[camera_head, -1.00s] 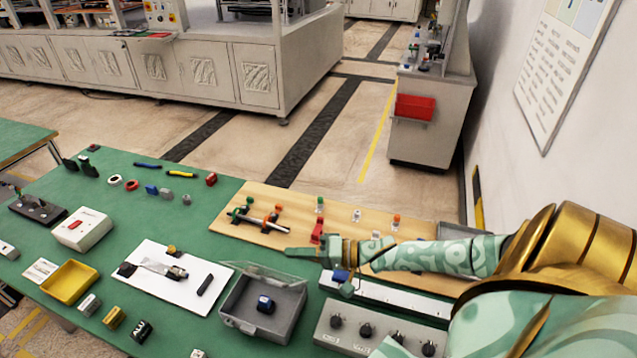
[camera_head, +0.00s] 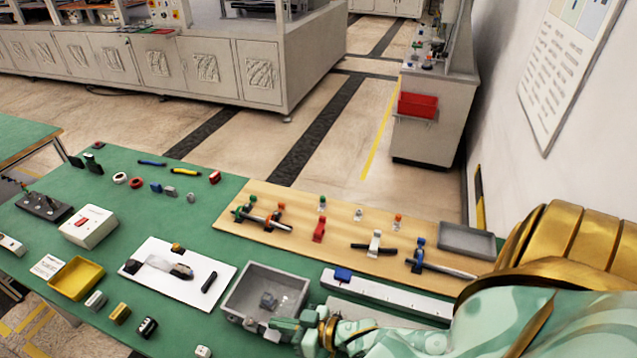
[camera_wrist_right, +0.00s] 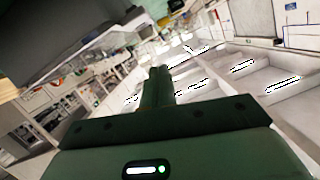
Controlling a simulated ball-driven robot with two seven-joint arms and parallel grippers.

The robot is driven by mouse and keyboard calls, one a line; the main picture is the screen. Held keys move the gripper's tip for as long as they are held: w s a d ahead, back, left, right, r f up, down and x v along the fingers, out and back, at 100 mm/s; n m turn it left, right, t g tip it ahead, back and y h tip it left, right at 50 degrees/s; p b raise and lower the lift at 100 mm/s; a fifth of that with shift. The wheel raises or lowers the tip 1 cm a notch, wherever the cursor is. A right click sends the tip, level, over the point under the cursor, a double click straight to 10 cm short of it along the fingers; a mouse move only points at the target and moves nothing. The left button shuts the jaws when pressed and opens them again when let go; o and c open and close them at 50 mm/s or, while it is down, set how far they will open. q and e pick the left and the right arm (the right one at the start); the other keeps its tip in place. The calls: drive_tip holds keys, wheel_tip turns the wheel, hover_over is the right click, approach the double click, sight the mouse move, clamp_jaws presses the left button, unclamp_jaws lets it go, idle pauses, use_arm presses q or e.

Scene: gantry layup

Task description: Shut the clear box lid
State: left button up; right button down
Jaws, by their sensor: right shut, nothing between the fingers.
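The grey box (camera_head: 231,300) stands on the green table near its front edge. No raised lid shows behind it. A small block (camera_head: 268,300) inside looks grey and dulled, as if seen through the clear lid (camera_head: 272,283) lying over the opening. I cannot tell whether the lid is fully seated. My right gripper (camera_head: 262,325) is shut and empty at the box's front right edge, touching it or very close. In the right wrist view my gripper (camera_wrist_right: 158,85) shows its fingers together. My left gripper is not in view.
A white rail with a blue block (camera_head: 342,274) lies right of the box. A wooden board (camera_head: 330,240) with clamps is behind. A white sheet (camera_head: 165,285) with a tool and a yellow tray (camera_head: 76,278) are to the left.

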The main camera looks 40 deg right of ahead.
drive_tip(key=shift+n, duration=0.7)
drive_tip(key=shift+s+a+f+b, duration=0.1)
drive_tip(key=shift+a+f+b, duration=0.1)
drive_tip(key=shift+f+b, duration=0.45)
drive_tip(key=shift+s+a+f+b, duration=0.1)
drive_tip(key=shift+a+f+b, duration=0.15)
drive_tip(key=shift+f, duration=0.85)
drive_tip(key=shift+s+a+f+b, duration=0.15)
drive_tip(key=shift+f+b, duration=0.35)
drive_tip(key=shift+f, duration=0.35)
drive_tip(key=shift+r+p, duration=0.4)
drive_tip(key=shift+p, duration=0.1)
drive_tip(key=s+d+r+p, duration=0.3)
drive_tip(key=s+r, duration=0.3)
drive_tip(key=s, duration=0.2)
drive_tip(key=shift+s+d, duration=0.25)
drive_tip(key=shift+d, duration=0.5)
drive_tip(key=shift+f, duration=0.15)
